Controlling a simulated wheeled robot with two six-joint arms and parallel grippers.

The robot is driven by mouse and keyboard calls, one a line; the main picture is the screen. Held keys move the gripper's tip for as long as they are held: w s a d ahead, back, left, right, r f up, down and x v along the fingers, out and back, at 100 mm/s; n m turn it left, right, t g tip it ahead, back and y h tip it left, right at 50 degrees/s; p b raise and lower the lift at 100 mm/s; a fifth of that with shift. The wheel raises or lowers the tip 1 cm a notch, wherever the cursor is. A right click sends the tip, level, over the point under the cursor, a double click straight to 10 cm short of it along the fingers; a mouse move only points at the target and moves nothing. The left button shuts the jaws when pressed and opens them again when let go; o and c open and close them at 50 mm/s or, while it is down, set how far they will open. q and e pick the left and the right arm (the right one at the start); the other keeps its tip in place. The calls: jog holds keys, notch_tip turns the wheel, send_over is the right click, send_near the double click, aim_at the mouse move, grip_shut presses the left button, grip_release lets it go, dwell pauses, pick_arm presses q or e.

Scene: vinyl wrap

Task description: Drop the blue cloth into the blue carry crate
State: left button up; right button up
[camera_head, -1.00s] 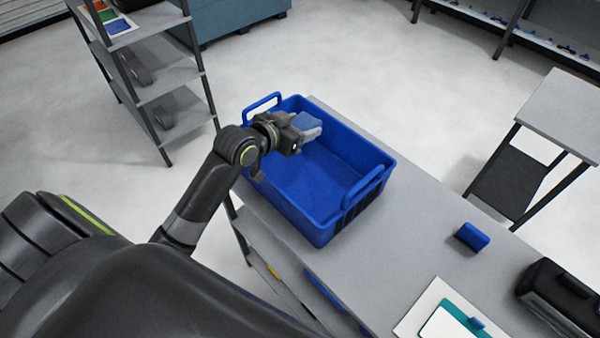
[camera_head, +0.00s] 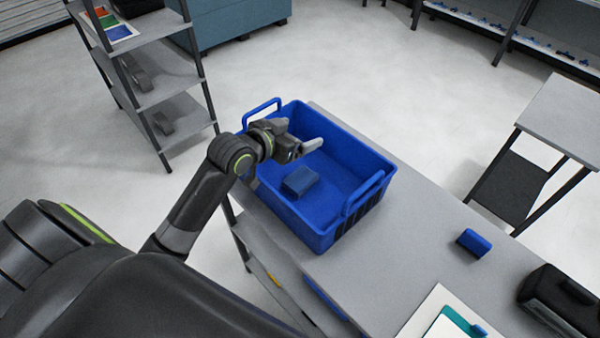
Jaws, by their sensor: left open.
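The blue carry crate (camera_head: 350,158) stands on the grey workbench, with a raised handle at each end. The blue cloth (camera_head: 300,181), a small folded dark blue block, lies inside the crate on its floor, close to the near left wall. My left gripper (camera_head: 306,147) is open and empty. It hangs over the left part of the crate, above and apart from the cloth. My right gripper is not in view.
On the workbench (camera_head: 405,255) to the right lie a blue block (camera_head: 473,243), a black case (camera_head: 560,300) and a white board with a teal item (camera_head: 450,325). A grey shelf rack (camera_head: 165,85) stands at the left. A side table (camera_head: 565,115) stands at the right.

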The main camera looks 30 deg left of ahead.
pick_arm(q)
jog(key=p+v, duration=0.2)
jog(key=v, duration=1.4)
jog(key=shift+p, duration=0.35)
jog(key=shift+s, duration=0.15)
